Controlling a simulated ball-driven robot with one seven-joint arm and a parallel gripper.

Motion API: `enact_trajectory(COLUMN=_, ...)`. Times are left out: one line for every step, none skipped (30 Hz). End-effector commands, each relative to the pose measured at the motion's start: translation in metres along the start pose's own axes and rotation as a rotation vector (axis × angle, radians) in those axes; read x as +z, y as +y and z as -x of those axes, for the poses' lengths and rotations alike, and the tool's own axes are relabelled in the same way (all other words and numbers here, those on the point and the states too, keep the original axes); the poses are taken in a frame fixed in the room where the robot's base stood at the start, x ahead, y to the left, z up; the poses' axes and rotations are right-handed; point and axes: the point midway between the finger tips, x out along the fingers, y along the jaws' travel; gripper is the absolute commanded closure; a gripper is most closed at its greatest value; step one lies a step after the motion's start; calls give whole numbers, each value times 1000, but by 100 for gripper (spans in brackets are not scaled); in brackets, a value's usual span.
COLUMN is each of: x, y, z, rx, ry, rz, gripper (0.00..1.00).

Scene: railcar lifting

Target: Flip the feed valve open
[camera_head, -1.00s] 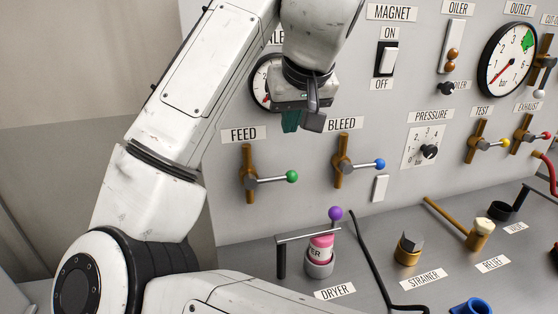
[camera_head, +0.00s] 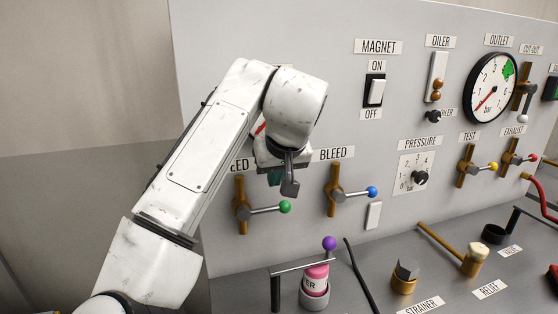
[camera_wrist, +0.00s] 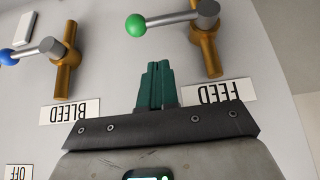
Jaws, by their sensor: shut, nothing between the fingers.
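The feed valve (camera_head: 241,206) is a brass body on the grey panel, with a silver lever ending in a green ball (camera_head: 285,206). The lever points right, across the upright brass pipe. The FEED label (camera_head: 240,166) above it is partly covered by my arm. My gripper (camera_head: 275,178) is above and a little right of the valve, apart from it. In the wrist view, which is upside down, the teal fingers (camera_wrist: 157,84) are together and empty. There the green ball (camera_wrist: 135,25) and the feed valve's brass body (camera_wrist: 207,45) lie beyond the fingertips.
The bleed valve (camera_head: 333,196) with its blue ball (camera_head: 372,191) is close on the right. Below, the purple-topped dryer (camera_head: 315,279) and its bar (camera_head: 299,267) stand up from the console. The panel left of the feed valve is clear.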

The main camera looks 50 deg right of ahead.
Motion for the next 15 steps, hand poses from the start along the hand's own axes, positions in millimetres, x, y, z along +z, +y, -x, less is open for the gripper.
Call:
enact_trajectory(x=0, y=-1, z=-9, rx=-2, ry=-3, rz=1, gripper=100)
enact_trajectory(x=0, y=-1, z=-14, rx=-1, ry=-2, rz=0, gripper=100)
enact_trajectory(x=5, y=-1, z=-19, rx=-2, ry=-2, rz=-1, gripper=100)
enact_trajectory(x=9, y=-1, z=-22, rx=-1, ry=-1, rz=0, gripper=100)
enact_trajectory(x=12, y=-1, z=-25, rx=-1, ry=-1, rz=0, gripper=100)
enact_trajectory(x=16, y=-1, z=-28, rx=-1, ry=-1, rz=0, gripper=100)
enact_trajectory(x=18, y=-1, z=-31, rx=-2, ry=-1, rz=-1, gripper=100)
enact_trajectory(x=20, y=-1, z=-33, rx=-2, ry=0, rz=-1, gripper=100)
enact_trajectory(x=22, y=-1, z=-35, rx=-2, ry=1, rz=-1, gripper=100)
enact_trajectory(x=24, y=-1, z=-37, rx=-2, ry=0, rz=-1, gripper=100)
enact_trajectory(x=25, y=0, z=-38, rx=-2, ry=0, rz=-1, gripper=100)
enact_trajectory(x=27, y=0, z=-39, rx=-2, ry=0, rz=-1, gripper=100)
enact_trajectory(x=27, y=0, z=-40, rx=-1, ry=0, rz=-1, gripper=100)
enact_trajectory(x=28, y=0, z=-41, rx=-1, ry=1, rz=-1, gripper=100)
enact_trajectory(x=28, y=0, z=-41, rx=-1, ry=1, rz=-1, gripper=100)
